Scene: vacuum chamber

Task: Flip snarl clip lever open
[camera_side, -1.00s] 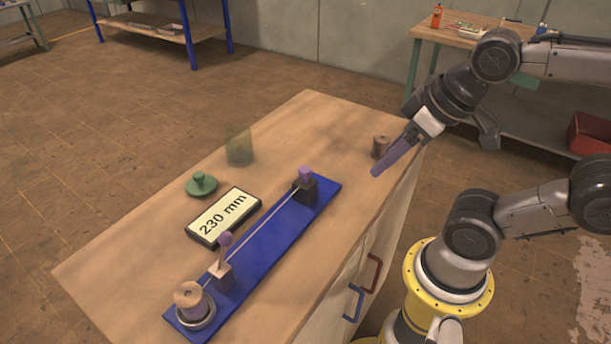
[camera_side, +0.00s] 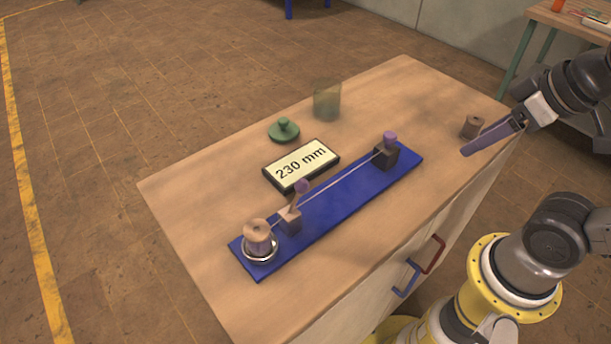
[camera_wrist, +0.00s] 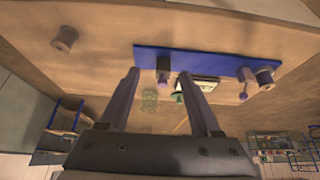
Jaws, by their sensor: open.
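A long blue board (camera_side: 335,208) lies on the wooden bench with two clip blocks and a thread stretched between them. The dark block (camera_side: 386,158) at the far right end has a purple knob (camera_side: 390,137) close above it. The pale block (camera_side: 290,220) nearer the left end has a lever with a purple knob (camera_side: 302,186) standing up. I cannot tell which is the snarl clip. My gripper (camera_side: 466,152) is open and empty, right of the dark block and apart from it. In the wrist view the dark block (camera_wrist: 164,64) shows between my fingers (camera_wrist: 158,77).
A thread spool (camera_side: 257,233) stands on the board's left end. A "230 mm" display (camera_side: 301,164), a green knobbed lid (camera_side: 284,129) and a clear cup (camera_side: 327,99) sit behind the board. A loose spool (camera_side: 472,126) stands by my gripper. The bench's front strip is clear.

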